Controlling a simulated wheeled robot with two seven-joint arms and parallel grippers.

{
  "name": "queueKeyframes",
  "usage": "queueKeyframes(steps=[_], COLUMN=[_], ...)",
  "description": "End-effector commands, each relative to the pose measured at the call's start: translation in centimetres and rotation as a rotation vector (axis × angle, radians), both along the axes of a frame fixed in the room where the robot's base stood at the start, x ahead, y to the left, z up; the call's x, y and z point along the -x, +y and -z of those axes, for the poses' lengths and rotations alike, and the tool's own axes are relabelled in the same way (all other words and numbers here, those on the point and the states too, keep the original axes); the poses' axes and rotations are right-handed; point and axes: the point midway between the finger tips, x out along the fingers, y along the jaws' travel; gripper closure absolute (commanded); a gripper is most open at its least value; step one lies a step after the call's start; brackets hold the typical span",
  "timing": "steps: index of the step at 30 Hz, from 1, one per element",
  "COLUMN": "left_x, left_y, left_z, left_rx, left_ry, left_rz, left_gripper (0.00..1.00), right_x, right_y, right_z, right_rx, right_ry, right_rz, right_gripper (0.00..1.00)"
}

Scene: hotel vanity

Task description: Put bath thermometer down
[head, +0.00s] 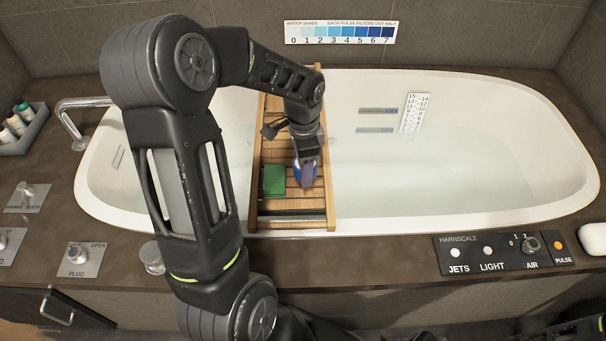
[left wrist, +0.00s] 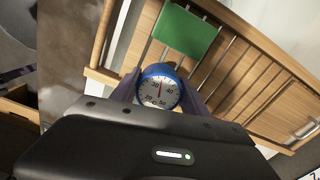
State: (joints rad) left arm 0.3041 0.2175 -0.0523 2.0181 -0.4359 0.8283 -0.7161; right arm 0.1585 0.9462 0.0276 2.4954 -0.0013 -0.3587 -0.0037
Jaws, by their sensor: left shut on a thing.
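The bath thermometer (left wrist: 158,92) is a round dial with a blue rim, a white face and a red needle. In the head view its blue body (head: 299,171) shows just below my left gripper (head: 306,172). My left gripper is shut on it, with its fingers (left wrist: 158,95) on both sides of the dial in the left wrist view. The thermometer is over the wooden bath tray (head: 290,208), right of a green block (head: 274,180). I cannot tell whether it touches the slats. My right gripper is not in view.
The tray spans the white bathtub (head: 450,200) filled with water. The green pad also shows in the left wrist view (left wrist: 185,31). A control panel (head: 500,250) lies on the front ledge. A caddy of bottles (head: 22,128) stands at the left.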

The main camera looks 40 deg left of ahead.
Motion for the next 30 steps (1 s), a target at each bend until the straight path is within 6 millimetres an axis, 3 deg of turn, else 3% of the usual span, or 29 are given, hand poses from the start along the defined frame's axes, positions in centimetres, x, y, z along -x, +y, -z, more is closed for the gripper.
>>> queueKeyframes(steps=[8,20,21,28,30], left_x=[0.1,0.0,0.0,0.1,0.1], left_y=[0.0,0.0,0.0,0.0,0.0], left_z=[3.5,4.0,4.0,3.9,3.9], left_rx=[0.002,0.001,0.001,0.001,0.001], left_ry=[0.003,0.001,0.001,0.001,0.001], left_rz=[0.000,0.000,0.000,0.000,0.000], left_gripper=[0.97,0.97,0.46,0.27,0.25], right_x=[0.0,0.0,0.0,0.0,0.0], right_y=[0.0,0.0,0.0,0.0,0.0], right_z=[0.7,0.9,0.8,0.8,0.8], right_rx=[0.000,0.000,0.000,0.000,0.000], right_ry=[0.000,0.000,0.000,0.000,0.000], right_rz=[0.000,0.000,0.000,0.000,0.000], right_gripper=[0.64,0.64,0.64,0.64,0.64])
